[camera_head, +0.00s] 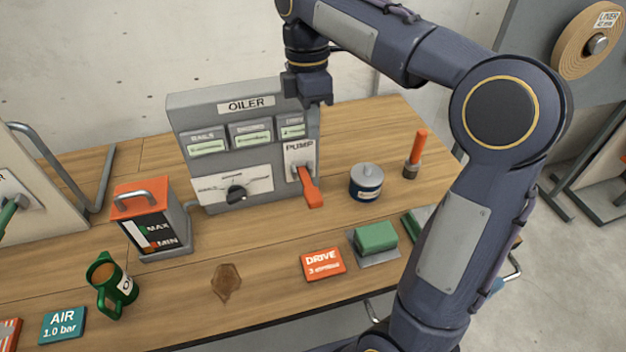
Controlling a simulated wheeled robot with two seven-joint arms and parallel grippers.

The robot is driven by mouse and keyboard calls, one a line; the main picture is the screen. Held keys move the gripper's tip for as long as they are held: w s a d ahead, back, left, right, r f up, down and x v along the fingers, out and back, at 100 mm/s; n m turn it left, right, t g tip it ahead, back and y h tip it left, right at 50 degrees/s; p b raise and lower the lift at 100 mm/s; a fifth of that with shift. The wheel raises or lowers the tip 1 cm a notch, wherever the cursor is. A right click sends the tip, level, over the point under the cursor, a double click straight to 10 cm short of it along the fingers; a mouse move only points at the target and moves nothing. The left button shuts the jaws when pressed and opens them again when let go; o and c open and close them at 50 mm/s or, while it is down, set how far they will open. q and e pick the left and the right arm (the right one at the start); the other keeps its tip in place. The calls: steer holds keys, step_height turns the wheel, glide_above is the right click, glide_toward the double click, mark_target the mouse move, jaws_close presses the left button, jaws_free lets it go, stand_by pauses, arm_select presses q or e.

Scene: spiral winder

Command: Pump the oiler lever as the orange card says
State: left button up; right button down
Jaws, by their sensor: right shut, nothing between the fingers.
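The grey OILER box (243,150) stands at the back of the wooden table. Its orange-red pump lever (310,187) sticks out from the PUMP plate at the right of its front and points down and forward. A selector knob (236,193) sits on a white dial plate at the lower left. The orange card (323,263) lies in front; it reads DRIVE and a small line that looks like "3 strokes". My right gripper (318,103) is shut and empty, pointing down by the box's upper right corner, above the lever and apart from it. My left gripper is not in view.
A teal AIR card (63,325) lies front left. A blue tin (366,183), a green block (376,237) and an orange-handled tool (416,152) stand right of the lever.

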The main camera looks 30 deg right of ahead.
glide_toward(317, 206)
steer(key=f, duration=0.3)
steer(key=w+f, duration=0.1)
steer(key=f, duration=0.1)
steer(key=shift+w+d+f+b, duration=0.15)
steer(key=shift+d+f+b, duration=0.15)
steer(key=shift+f, duration=0.1)
steer(key=f+t+b, duration=0.1)
steer(key=f+b, duration=0.1)
steer(key=b, duration=0.2)
steer(key=s+f+t+b, duration=0.1)
steer(key=t+b, duration=0.1)
steer(key=b, duration=0.2)
steer(key=f+t+h+b, duration=0.1)
steer(key=f+t+b, duration=0.1)
steer(key=b, duration=0.2)
steer(key=shift+s+a+f, duration=0.3)
steer(key=shift+f, duration=0.05)
steer(key=shift+f+t+h+b, duration=0.15)
steer(key=shift+t+h+b, duration=0.15)
steer(key=shift+t+b, duration=0.4)
